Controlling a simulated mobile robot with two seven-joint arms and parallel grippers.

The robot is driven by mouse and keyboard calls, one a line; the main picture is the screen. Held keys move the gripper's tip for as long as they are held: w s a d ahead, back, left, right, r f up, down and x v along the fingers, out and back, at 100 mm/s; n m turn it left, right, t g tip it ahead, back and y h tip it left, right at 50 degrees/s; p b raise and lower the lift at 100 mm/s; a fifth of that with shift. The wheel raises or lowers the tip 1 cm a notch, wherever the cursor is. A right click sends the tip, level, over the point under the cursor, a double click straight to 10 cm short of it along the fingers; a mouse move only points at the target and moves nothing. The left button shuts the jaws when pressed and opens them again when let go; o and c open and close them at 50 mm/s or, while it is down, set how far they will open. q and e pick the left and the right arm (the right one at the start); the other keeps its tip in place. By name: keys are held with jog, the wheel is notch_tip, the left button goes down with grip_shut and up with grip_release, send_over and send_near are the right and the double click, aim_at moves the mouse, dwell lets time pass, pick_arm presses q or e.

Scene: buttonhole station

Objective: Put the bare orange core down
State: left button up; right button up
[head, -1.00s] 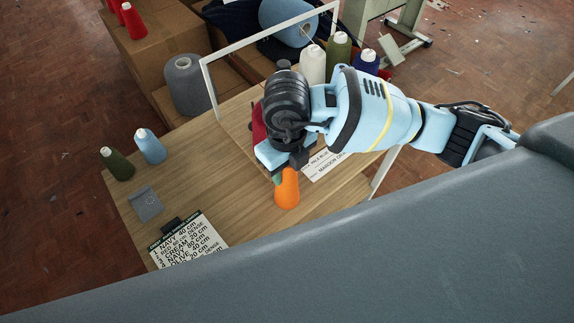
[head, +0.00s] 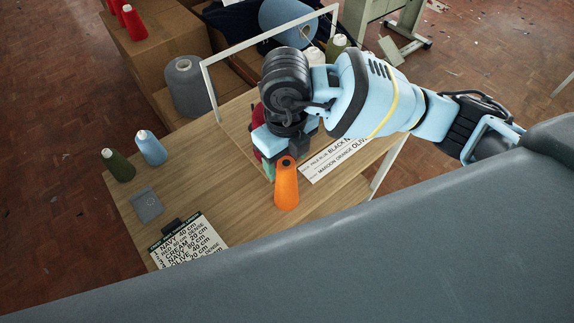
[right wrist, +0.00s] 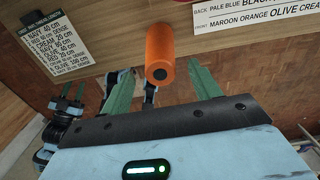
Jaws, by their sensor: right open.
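The bare orange core (head: 285,188) stands upright on the wooden table, its dark top hole showing. It also shows in the right wrist view (right wrist: 160,45), just beyond the fingertips. My right gripper (head: 271,166) is open and empty, right behind the core in the head view. Its green fingers (right wrist: 162,86) are spread apart, one on each side of the core's line, with none closed on it. In the right wrist view, part of what looks like my left gripper (right wrist: 72,92) shows small at the left; its jaw state is unclear.
The order card (head: 188,242) lies front left, near a grey square pad (head: 146,205). Olive (head: 118,166) and pale blue (head: 150,148) cones stand at the left. A white label strip (head: 338,157) lies right of the core. A white frame (head: 208,90) rises behind.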

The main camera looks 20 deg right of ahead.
notch_tip(320, 180, up, 8)
jog(key=shift+f, duration=0.2)
